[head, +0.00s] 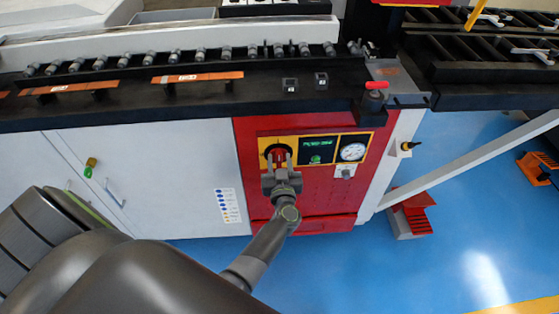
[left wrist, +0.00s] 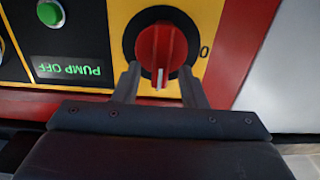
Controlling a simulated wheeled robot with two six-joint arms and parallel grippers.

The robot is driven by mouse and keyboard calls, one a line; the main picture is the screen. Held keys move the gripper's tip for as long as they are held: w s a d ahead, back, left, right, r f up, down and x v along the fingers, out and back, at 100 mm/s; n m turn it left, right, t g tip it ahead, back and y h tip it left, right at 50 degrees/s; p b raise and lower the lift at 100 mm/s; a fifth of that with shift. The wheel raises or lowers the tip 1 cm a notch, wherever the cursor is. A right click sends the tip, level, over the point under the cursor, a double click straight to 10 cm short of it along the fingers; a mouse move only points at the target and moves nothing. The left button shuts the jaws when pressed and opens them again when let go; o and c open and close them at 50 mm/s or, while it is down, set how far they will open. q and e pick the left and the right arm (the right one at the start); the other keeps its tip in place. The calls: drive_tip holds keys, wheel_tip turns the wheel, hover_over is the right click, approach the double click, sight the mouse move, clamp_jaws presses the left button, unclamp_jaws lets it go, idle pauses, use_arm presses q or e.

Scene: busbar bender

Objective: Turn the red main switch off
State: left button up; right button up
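The red main switch (head: 279,154) is a rotary knob on a black round base on the yellow plate of the red cabinet. In the left wrist view the knob (left wrist: 161,48) shows large, its white line pointing down in that picture. A "0" mark stands on the yellow plate to its right there. My left gripper (head: 280,168) is in front of the switch. In the left wrist view its two fingers (left wrist: 160,80) stand apart, one on each side of the knob's lower end. I cannot tell whether they touch it. My right gripper is not in view.
Beside the switch are a green pump button (head: 315,159) under a "PUMP OFF" label and a round gauge (head: 353,152). The black machine bed (head: 210,98) overhangs the panel above. White cabinet doors (head: 160,170) stand to the left. Blue floor (head: 470,200) is open at the right.

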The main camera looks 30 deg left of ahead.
use_arm(q)
clamp_jaws()
